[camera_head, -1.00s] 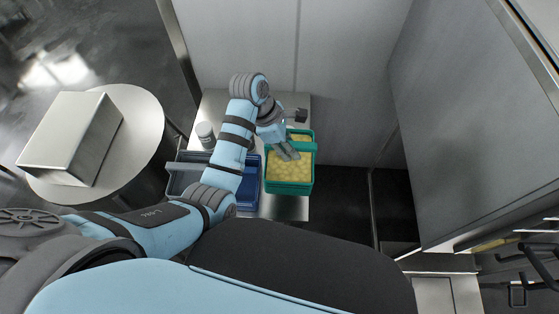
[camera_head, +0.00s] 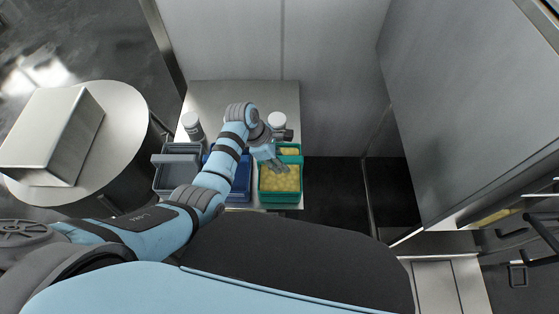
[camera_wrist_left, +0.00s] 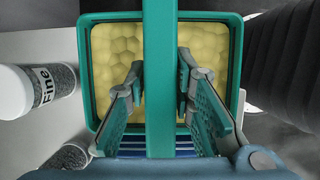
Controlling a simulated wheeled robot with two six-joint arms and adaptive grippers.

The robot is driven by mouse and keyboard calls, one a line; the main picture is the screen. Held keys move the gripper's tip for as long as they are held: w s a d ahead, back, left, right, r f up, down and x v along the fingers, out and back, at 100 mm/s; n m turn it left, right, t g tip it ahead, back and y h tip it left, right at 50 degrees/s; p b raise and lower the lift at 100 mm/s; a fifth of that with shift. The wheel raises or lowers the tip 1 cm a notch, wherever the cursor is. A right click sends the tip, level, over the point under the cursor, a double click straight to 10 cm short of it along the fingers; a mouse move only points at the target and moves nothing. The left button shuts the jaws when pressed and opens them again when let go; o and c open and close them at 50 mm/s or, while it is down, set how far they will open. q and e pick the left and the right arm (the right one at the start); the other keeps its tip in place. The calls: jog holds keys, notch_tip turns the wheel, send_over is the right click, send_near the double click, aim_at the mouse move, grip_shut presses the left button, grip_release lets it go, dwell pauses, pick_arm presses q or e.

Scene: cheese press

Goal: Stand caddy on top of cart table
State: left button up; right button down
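A green caddy (camera_head: 279,198) filled with yellow pieces stands upright on a steel table (camera_head: 235,95); a flat green handle (camera_wrist_left: 160,40) spans its top. A blue caddy (camera_head: 240,180) and a grey caddy (camera_head: 172,178) stand to its left, partly behind my arm. Which surface is the cart table I cannot tell. My left gripper (camera_head: 275,165) is over the green caddy. In the left wrist view my left gripper (camera_wrist_left: 160,85) is open, with one finger on each side of the handle and gaps visible. My right gripper is not in view.
White-lidded jars stand behind the caddies, one at left (camera_head: 191,124) and one at right (camera_head: 277,121); one is labelled "Fine" in the wrist view. A round steel table (camera_head: 125,160) holding a metal box (camera_head: 50,130) is at left. Steel walls stand behind and at right.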

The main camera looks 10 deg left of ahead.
pick_arm(q)
jog(key=shift+o, duration=1.1)
jog(key=shift+r, duration=0.1)
jog(key=p+v, duration=0.4)
jog(key=v, duration=0.8)
jog(key=shift+s, duration=0.1)
